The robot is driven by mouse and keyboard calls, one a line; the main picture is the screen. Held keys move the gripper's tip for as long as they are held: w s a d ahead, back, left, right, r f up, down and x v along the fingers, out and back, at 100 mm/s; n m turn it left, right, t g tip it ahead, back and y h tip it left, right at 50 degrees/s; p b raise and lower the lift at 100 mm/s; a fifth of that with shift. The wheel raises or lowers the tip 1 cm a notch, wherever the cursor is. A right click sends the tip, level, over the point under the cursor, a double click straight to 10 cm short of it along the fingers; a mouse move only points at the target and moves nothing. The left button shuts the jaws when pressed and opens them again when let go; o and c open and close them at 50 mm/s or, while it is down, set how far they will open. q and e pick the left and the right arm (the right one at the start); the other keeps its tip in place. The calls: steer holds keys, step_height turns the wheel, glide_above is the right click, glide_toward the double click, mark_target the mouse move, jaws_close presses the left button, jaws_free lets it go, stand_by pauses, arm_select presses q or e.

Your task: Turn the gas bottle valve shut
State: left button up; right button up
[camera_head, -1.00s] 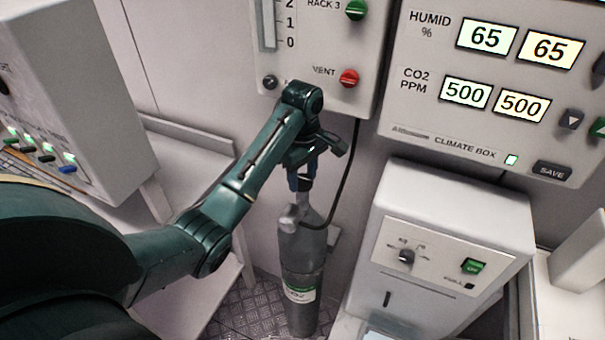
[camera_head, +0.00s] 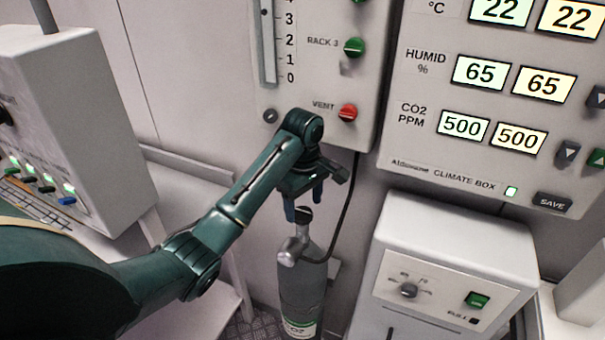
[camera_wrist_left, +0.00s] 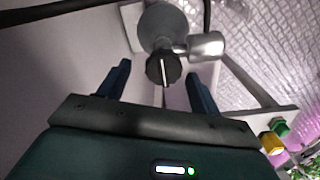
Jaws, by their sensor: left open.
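The grey gas bottle (camera_head: 301,285) stands upright below the wall panel, with a green and white label low on its side. Its dark round valve knob (camera_head: 303,214) sits on top of the metal neck fitting. My left gripper (camera_head: 304,205) is just above the knob, fingers pointing down. In the left wrist view the knob (camera_wrist_left: 163,68) shows a pale line across its face. It lies between and beyond the two blue fingertips (camera_wrist_left: 158,75) of the open left gripper, with a gap on each side. My right gripper is not in view.
A black hose (camera_head: 345,200) runs down the wall beside the bottle. A white box with a dial (camera_head: 452,255) stands to the right, below the climate box panel (camera_head: 490,130). A white panel with a red vent knob (camera_head: 348,112) is above. A control box (camera_head: 75,120) stands left.

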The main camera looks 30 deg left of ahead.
mark_target(303, 212)
arm_select(q)
steer(key=shift+s+a+r, duration=0.1)
steer(key=shift+a+r, duration=0.1)
steer(key=shift+r, duration=0.5)
step_height(303, 212, up, 11)
steer(key=shift+d+f, duration=0.15)
steer(key=shift+f, duration=0.05)
